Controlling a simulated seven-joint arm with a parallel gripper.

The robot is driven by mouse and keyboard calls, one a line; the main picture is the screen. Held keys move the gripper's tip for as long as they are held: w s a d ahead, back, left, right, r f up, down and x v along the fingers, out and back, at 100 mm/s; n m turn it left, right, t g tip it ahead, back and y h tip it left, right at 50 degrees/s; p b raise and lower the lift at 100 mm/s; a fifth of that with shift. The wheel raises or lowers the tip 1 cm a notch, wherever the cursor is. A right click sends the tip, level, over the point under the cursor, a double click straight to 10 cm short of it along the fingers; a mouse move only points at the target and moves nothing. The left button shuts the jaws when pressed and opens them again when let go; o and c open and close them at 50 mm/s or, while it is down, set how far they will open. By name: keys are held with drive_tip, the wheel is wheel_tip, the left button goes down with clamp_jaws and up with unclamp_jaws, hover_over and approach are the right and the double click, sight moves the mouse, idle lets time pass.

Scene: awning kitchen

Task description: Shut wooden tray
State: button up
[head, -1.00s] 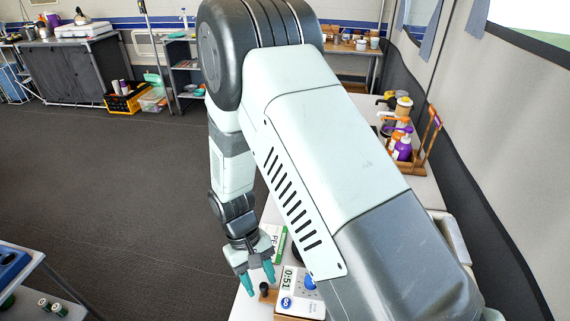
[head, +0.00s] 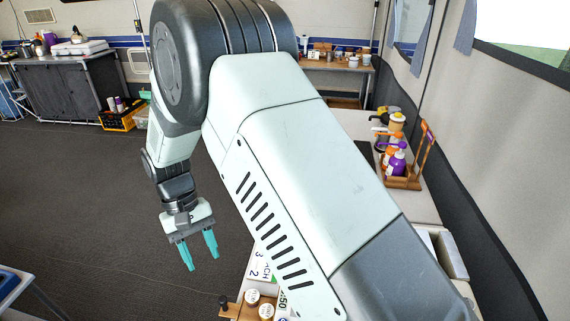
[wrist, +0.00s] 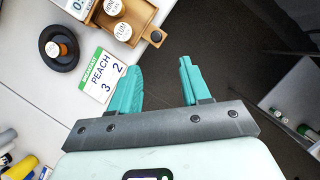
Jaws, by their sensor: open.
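The wooden tray (head: 232,311) sits at the bottom edge of the head view, drawn out like a drawer, with a dark knob (head: 223,301) on its front. In the wrist view the wooden tray (wrist: 133,36) is at the top with white-lidded jars (wrist: 123,31) inside. Its knob (wrist: 157,37) faces right, towards the dark floor. My gripper (head: 202,261) is open and empty, off to the left of the tray and apart from it. In the wrist view its open fingers (wrist: 163,82) are below the tray, not touching it.
A PEACH card (wrist: 101,78) and a round black dish (wrist: 60,48) lie on the white table (wrist: 40,110) beside the tray. A wooden caddy with bottles (head: 400,178) stands farther back on the table. Open floor (head: 90,220) is to the left.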

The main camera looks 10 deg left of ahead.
drive_tip(key=w+d+r+m+t+y, duration=0.1)
drive_tip(key=w+d+r+m, duration=0.1)
drive_tip(key=d+r, duration=0.6)
drive_tip(key=w+d+r+m+t+y, duration=0.1)
drive_tip(key=w+d+r+t+y, duration=0.1)
drive_tip(key=d+r, duration=0.7)
drive_tip(key=shift+w+d+r+m, duration=0.2)
drive_tip(key=shift+r+m, duration=0.2)
drive_tip(key=shift+r, duration=1.7)
drive_tip(key=n+g+h, duration=0.3)
drive_tip(key=n, duration=0.1)
hover_over(222, 298)
drive_tip(key=w+a, duration=0.3)
wheel_tip(222, 298, down, 22)
drive_tip(key=x, duration=1)
drive_tip(key=shift+f, duration=0.25)
drive_tip(key=shift+c, duration=0.4)
clamp_jaws()
